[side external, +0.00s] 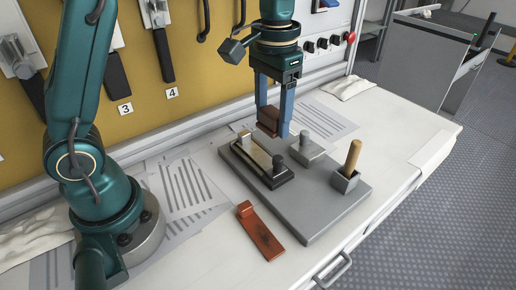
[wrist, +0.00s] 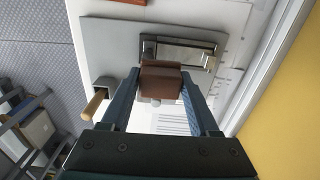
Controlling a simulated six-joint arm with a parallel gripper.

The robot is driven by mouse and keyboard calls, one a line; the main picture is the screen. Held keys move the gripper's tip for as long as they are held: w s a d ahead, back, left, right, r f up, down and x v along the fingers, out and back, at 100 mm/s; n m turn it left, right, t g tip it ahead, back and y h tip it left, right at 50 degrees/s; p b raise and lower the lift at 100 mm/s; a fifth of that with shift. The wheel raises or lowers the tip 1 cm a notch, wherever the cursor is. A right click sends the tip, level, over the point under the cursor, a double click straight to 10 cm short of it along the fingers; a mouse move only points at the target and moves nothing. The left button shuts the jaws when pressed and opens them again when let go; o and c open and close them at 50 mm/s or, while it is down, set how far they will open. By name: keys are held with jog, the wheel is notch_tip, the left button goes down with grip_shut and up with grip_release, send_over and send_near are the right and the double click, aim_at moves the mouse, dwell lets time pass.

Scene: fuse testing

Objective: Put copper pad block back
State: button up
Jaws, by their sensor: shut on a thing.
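A brown block, which I take for the copper pad block (side external: 268,119), is between the fingers of my gripper (side external: 273,124). My gripper is shut on it and holds it above the back of the grey base plate (side external: 325,212). In the wrist view the block (wrist: 161,80) sits squarely between both blue fingertips (wrist: 160,72). A reddish-copper strip (side external: 262,232) with a raised end lies on the table in front of the plate.
A grey block with a knob (side external: 307,152) stands on the plate right of the holder. A small grey cup with a wooden handle (side external: 353,158) stands at the plate's right. Printed sheets (side external: 185,187) lie on the table. Tools hang on the yellow wall (side external: 150,95) behind.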

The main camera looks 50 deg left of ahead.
send_over(311, 210)
notch_tip(311, 210, down, 7)
jog(key=shift+f, duration=2.1)
jog(key=o, duration=1.3)
jog(key=shift+f, duration=0.15)
